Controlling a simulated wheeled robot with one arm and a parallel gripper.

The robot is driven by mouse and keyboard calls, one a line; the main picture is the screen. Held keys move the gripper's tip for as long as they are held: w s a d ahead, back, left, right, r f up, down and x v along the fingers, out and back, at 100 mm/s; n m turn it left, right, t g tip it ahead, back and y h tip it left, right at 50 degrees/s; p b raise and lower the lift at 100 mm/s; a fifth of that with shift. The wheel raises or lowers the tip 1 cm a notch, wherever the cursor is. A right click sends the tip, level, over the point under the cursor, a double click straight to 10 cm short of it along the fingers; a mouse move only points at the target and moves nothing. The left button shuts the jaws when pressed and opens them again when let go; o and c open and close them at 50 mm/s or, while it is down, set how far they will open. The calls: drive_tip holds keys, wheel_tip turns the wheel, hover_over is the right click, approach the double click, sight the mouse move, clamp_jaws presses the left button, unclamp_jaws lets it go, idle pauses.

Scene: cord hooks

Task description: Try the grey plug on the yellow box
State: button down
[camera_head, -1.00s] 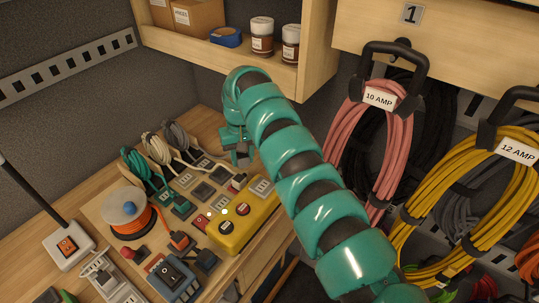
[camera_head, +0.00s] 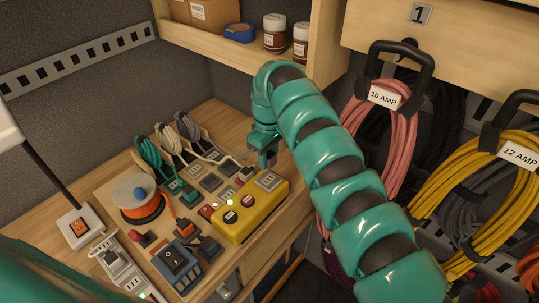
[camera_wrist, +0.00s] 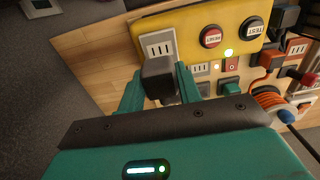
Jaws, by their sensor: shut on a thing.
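The yellow box (camera_head: 236,222) lies on the bench in the head view. Its pale socket (camera_head: 268,180) is at the end nearest my gripper (camera_head: 267,158). My gripper (camera_wrist: 157,88) is shut on a dark grey plug (camera_wrist: 158,72). The plug is just in front of the socket and covers its lower edge. I cannot tell whether they touch.
An orange cord reel (camera_head: 140,202), a blue switch box (camera_head: 178,266) and a power strip (camera_head: 118,270) lie left. Coiled cords (camera_head: 375,145) hang on wall hooks at right. A shelf overhangs the back.

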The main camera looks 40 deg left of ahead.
sight(268, 180)
drive_tip(key=shift+f, duration=0.1)
drive_tip(key=shift+f, duration=2.75)
drive_tip(key=shift+b, duration=1.25)
drive_tip(key=shift+f+b, duration=0.4)
drive_tip(key=shift+f, duration=0.2)
idle(0.4)
drive_tip(key=c, duration=0.9)
unclamp_jaws()
